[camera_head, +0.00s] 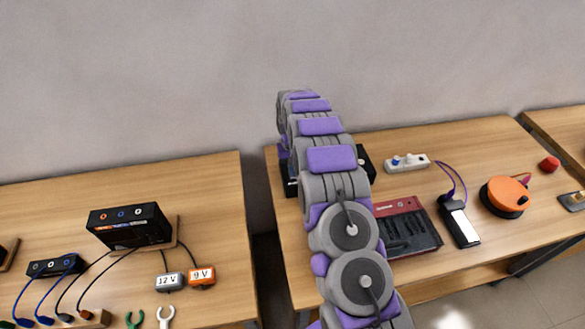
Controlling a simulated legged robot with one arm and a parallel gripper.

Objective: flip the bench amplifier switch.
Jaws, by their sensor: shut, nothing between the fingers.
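My purple and grey arm rises from the bottom edge and reaches over the right bench. Its far end bends down behind its own links, so my gripper is hidden. A dark box (366,163) stands on the right bench behind the arm. Only slivers of it show on either side, and no switch on it can be made out. It may be the bench amplifier, but I cannot tell. Whether my gripper touches it is hidden too.
A red-and-black tool case (405,229), white power strip (407,163), black meter (459,222) and orange reel (504,197) lie right of the arm. A black box with coloured sockets (130,227) and cables are on the left bench (215,180). A gap separates the benches.

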